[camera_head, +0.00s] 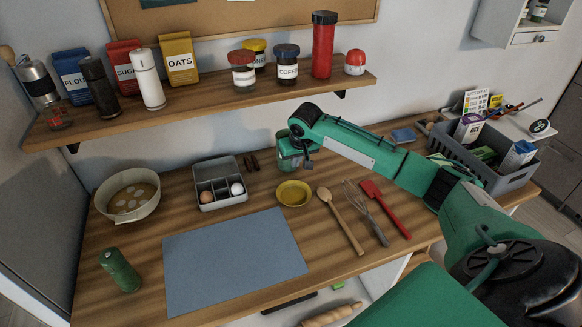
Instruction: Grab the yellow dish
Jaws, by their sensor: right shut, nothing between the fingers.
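The yellow dish (294,193) is a small shallow round bowl. It sits on the wooden counter just behind the blue-grey mat, right of the egg tray. My right arm reaches in from the right across the counter. My right gripper (308,163) points down behind and above the dish, apart from it. It is shut and empty, close to a green container (288,152). My left gripper is not in view.
A grey egg tray (220,199) and a cream bowl (128,212) stand to the left. A wooden spoon (326,196), whisk (366,212) and red spatula (384,208) lie right of the dish. A blue-grey mat (235,262) is bare in front. A shelf (210,108) with jars hangs above.

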